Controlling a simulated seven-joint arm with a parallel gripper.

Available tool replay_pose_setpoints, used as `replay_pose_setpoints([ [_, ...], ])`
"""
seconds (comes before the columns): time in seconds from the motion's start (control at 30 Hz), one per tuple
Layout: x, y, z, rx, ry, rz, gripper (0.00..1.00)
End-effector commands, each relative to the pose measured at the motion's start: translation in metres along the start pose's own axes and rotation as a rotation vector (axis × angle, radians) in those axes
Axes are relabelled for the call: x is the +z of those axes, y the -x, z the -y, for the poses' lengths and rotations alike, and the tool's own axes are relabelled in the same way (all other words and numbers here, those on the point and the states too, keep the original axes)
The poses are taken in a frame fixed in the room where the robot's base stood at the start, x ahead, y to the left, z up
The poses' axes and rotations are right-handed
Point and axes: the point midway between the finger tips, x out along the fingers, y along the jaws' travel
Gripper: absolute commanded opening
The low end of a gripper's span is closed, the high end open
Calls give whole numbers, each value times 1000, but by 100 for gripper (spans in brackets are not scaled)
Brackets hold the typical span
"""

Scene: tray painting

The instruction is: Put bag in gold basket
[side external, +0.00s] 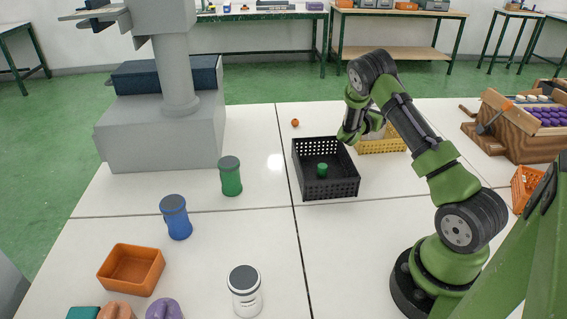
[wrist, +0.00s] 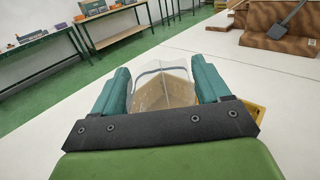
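A clear bag with tan contents (wrist: 165,90) fills the gap between the two teal fingers of my gripper (wrist: 163,85) in the wrist view. Both fingers meet its sides, so the gripper appears shut on it. In the side view my gripper (side external: 352,134) is low behind the black crate, and the pale bag (side external: 376,131) shows just right of it. A corner of the basket shows in the wrist view (wrist: 256,109). I cannot tell whether the bag is over or beside the basket.
A black crate (side external: 330,189) holding a green object stands in front of my gripper. Green (side external: 230,178), blue (side external: 175,218) and white (side external: 244,290) jars and an orange tray (side external: 131,270) are left. A wooden box (side external: 520,125) is right. A small orange ball (side external: 295,123) lies behind the crate.

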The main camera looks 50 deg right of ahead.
Motion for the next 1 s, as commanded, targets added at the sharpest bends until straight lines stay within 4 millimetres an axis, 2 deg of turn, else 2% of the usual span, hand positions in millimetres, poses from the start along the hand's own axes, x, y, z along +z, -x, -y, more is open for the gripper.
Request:
replay_pose_setpoints([
  [0.03, 0, 0, 0, 0, -1, 0, 84],
  [0.13, 1, 0, 0, 0, 0, 0, 99],
  [0.5, 4, 2, 0, 1, 0, 0, 99],
  [0.67, 4, 29, -2, 5, 1, -1, 99],
  [1.0, 4, 99, -1, 4, 1, -1, 99],
])
